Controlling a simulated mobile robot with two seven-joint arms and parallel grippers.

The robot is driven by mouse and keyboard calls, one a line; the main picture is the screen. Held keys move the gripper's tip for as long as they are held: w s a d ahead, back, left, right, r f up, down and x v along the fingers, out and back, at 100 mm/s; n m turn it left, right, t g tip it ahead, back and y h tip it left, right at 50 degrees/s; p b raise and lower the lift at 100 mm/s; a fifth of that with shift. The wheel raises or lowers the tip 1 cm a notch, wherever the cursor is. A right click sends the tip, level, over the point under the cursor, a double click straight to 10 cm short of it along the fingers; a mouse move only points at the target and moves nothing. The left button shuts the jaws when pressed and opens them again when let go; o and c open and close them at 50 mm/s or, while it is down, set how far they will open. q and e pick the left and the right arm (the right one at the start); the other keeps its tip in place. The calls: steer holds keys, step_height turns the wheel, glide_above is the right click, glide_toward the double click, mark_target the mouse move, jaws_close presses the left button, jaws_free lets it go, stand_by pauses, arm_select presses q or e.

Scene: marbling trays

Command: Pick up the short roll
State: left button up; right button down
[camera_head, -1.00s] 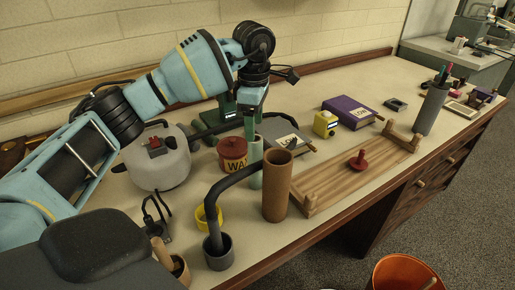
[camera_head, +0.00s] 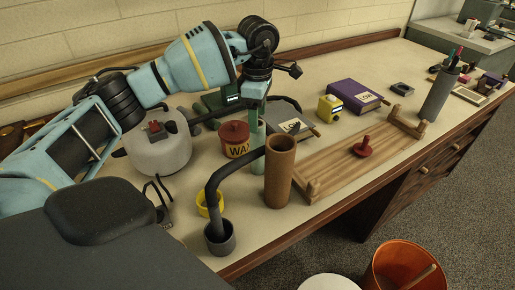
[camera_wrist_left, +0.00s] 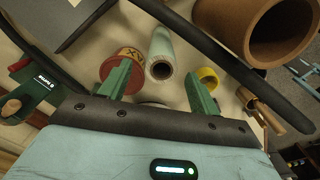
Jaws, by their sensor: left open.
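The short roll is a pale green hollow tube (camera_head: 257,165), standing partly hidden behind a taller brown roll (camera_head: 280,172). In the left wrist view the pale green roll (camera_wrist_left: 160,48) shows its open end between my fingertips, with a gap on both sides. My left gripper (camera_head: 258,120) is above the pale green roll and is open and empty; its two green fingers also show in the left wrist view (camera_wrist_left: 158,72). The brown roll (camera_wrist_left: 262,30) is at the upper right there. My right gripper is not in view.
A red-lidded wax tin (camera_head: 235,140) and a yellow ring (camera_head: 209,204) stand close to the roll. A dark bent pipe rises from a grey cup (camera_head: 220,238) in front. A wooden board (camera_head: 340,172) lies to the right. A grey canister (camera_head: 165,150) stands left.

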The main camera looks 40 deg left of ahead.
mark_target(257, 140)
arm_select(q)
step_height(257, 140, down, 4)
steer(key=shift+s+f, duration=0.1)
steer(key=c, duration=1.3)
steer(key=shift+c, duration=0.2)
